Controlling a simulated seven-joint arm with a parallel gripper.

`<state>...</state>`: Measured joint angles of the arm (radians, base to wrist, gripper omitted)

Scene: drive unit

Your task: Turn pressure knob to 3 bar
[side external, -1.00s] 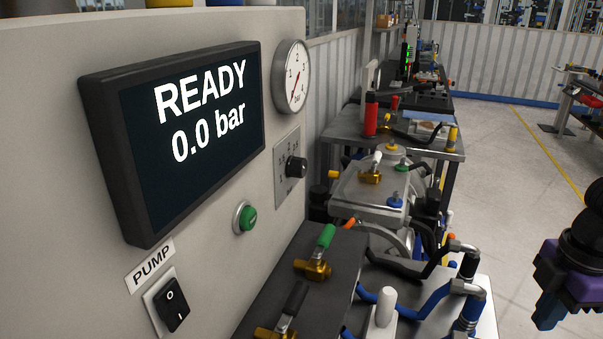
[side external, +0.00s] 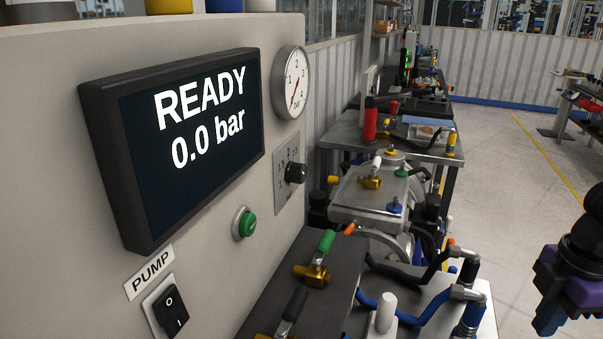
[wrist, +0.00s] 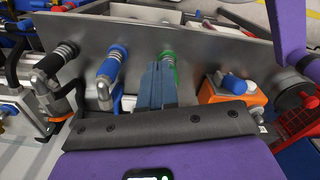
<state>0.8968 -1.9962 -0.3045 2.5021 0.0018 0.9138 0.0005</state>
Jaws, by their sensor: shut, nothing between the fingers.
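The pressure knob (side external: 295,172) is a small black dial on a grey scale plate, on the pale upright panel in the side view. The round gauge (side external: 291,82) above it has a red needle near the low end. The screen (side external: 195,130) reads READY and 0.0 bar. My gripper (side external: 546,318), purple and blue, is at the far right edge of the side view, well apart from the knob. In the wrist view its blue-grey fingers (wrist: 157,86) are together and empty. The knob is not in the wrist view.
A green button (side external: 244,223) and a black PUMP rocker switch (side external: 171,312) are on the panel. Brass valves with a green handle (side external: 326,241) and a black handle stand on a dark ledge below. Hoses and pipes (side external: 463,295) lie between panel and gripper.

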